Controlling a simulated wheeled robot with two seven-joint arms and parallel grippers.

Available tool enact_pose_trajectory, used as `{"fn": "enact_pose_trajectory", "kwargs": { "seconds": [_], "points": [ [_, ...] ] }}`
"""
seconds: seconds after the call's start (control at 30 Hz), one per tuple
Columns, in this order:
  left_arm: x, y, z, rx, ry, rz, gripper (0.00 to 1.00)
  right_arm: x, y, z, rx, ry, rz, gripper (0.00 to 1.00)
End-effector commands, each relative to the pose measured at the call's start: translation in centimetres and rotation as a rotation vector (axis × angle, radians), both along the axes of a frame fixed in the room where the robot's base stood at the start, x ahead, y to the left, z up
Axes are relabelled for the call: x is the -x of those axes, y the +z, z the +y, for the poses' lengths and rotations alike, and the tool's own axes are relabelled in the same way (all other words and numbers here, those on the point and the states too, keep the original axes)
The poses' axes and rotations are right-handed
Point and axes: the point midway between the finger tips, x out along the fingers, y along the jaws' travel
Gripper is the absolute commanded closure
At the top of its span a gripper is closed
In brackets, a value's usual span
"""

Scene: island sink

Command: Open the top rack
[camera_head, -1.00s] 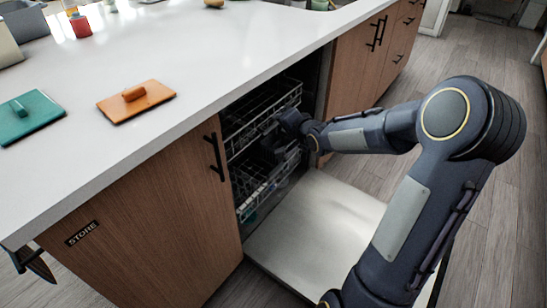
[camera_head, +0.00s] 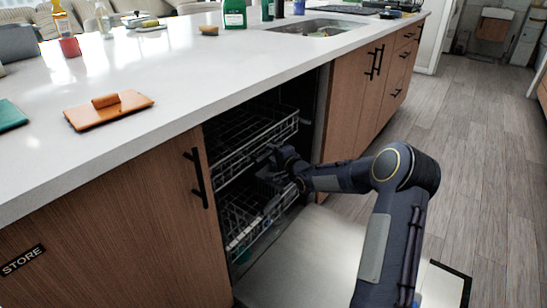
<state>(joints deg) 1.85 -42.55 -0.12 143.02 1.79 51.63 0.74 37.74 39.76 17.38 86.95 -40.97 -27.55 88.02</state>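The dishwasher under the counter stands open, its door (camera_head: 315,250) folded down flat in front. The top rack (camera_head: 232,163) is a wire rack with a pale front rail, inside the dark cavity. The lower rack (camera_head: 240,232) sits below it. My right gripper (camera_head: 268,162) reaches in from the right, at the front of the racks just below the top rack's rail. It is small, dark and partly hidden against the racks, so whether its fingers are open or touching the rail is unclear. My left gripper is out of view.
A white counter (camera_head: 180,88) overhangs the dishwasher. It carries an orange board (camera_head: 125,113), bottles and a sink (camera_head: 318,28). A wooden cabinet with a black handle (camera_head: 198,178) stands on the left. The wood floor (camera_head: 470,150) at right is clear.

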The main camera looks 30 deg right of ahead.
Motion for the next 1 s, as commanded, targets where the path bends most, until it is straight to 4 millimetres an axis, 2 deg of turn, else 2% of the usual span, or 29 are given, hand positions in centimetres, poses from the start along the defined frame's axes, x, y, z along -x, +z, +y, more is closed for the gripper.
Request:
{"fn": "enact_pose_trajectory", "kwargs": {
  "seconds": [0.27,0.53,0.87,1.0],
  "points": [
    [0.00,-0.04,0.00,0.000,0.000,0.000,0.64,-0.20,0.02,0.00,0.001,0.000,0.000,0.66],
    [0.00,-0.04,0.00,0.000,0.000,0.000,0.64,-0.18,0.02,0.00,0.001,0.000,0.000,1.00],
    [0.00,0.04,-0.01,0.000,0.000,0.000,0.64,-0.07,0.02,-0.06,0.001,-0.001,0.001,1.00],
    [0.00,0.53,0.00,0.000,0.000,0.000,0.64,0.61,0.09,-0.34,0.000,-0.001,0.004,1.00]
  ]
}}
